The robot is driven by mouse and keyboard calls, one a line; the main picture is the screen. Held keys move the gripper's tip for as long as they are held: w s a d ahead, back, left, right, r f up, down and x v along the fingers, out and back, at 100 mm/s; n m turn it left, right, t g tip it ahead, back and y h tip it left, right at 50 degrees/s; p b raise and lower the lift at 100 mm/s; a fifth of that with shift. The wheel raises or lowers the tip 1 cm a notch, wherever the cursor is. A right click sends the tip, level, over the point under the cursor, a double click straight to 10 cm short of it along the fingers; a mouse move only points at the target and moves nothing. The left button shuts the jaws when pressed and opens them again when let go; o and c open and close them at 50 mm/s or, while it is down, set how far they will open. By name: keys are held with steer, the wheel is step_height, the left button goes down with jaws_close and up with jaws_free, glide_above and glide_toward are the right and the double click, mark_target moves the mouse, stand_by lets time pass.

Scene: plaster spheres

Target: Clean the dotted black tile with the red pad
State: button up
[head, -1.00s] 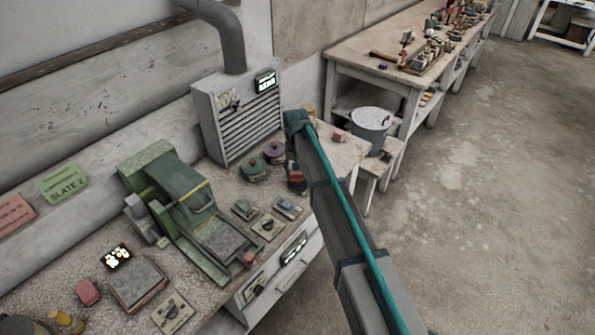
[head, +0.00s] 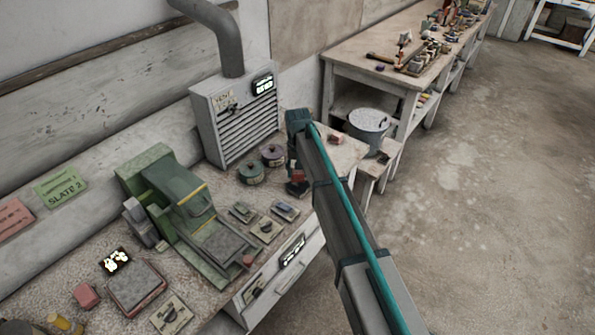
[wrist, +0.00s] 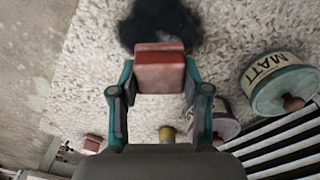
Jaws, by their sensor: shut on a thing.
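My gripper (wrist: 160,88) is shut on the red pad (wrist: 160,70), a block held between teal fingers in the wrist view. A dark, blurred patch (wrist: 160,20) lies just beyond the pad on the speckled bench top; I cannot tell what it is, or whether the pad touches it. In the head view, my gripper (head: 297,182) is low over the bench, right of the tins, with the pad partly hidden. A black square with white dots (head: 117,260) is at the bench's lower left, well away from my gripper.
A green tin (wrist: 285,85) marked MATT stands right of my gripper; a purple tin (head: 273,155) is near it. A louvred grey box (head: 237,120) stands behind. A reddish block (head: 336,138) lies by the bench's right end. A green machine (head: 180,210) stands left.

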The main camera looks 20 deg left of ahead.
steer(key=shift+f, duration=0.65)
steer(key=shift+d, duration=0.1)
steer(key=shift+w+d, duration=0.25)
steer(key=shift+d, duration=0.35)
steer(key=shift+s+a, duration=0.3)
steer(key=shift+a, duration=0.4)
steer(key=shift+s+a, duration=0.25)
steer(key=shift+a, duration=0.4)
steer(key=shift+w+d, duration=0.3)
steer(key=shift+d, duration=0.4)
steer(key=shift+w+d, duration=0.3)
steer(key=shift+d, duration=0.35)
steer(key=shift+s+a, duration=0.35)
steer(key=shift+a, duration=0.35)
steer(key=shift+s+a, duration=0.3)
steer(key=shift+a, duration=0.35)
